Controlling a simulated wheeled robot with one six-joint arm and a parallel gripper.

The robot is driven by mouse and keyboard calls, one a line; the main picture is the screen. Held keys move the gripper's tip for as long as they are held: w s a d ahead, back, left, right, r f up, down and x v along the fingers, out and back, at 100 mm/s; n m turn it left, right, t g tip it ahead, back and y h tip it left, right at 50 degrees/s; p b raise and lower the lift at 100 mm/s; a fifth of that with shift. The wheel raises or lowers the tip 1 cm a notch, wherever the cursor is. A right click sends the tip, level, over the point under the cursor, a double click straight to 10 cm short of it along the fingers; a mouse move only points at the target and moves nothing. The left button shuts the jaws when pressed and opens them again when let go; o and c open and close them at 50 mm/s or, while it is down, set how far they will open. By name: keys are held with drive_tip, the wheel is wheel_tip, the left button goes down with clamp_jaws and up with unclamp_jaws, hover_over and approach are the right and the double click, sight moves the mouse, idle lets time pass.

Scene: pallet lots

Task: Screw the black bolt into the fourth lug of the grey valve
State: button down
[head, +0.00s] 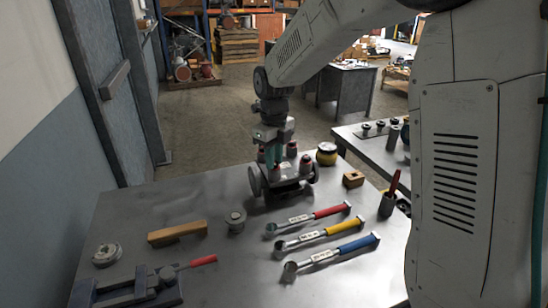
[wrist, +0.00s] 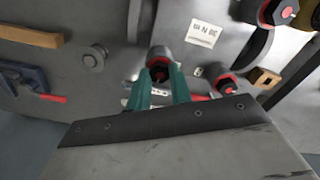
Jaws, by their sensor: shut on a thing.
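The grey valve (head: 289,185) stands on the metal table, with dark round flanges at its sides. It fills the upper middle of the wrist view (wrist: 196,30), with a white label on its body. My gripper (head: 272,160) points down over the valve's left part. In the wrist view its two green fingers (wrist: 160,82) are shut on the black bolt (wrist: 160,73), at a lug with a red ring. How deep the bolt sits is hidden. Other dark red-ringed lug fittings show, one at the right front (head: 306,168) and another in the wrist view (wrist: 228,85).
Red (head: 332,210), yellow (head: 343,227) and blue (head: 358,244) handled wrenches lie in front of the valve. A wooden block (head: 178,233), a round metal part (head: 236,219) and a vise (head: 130,288) are at the left.

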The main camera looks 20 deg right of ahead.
drive_tip(key=c, duration=1.4)
unclamp_jaws()
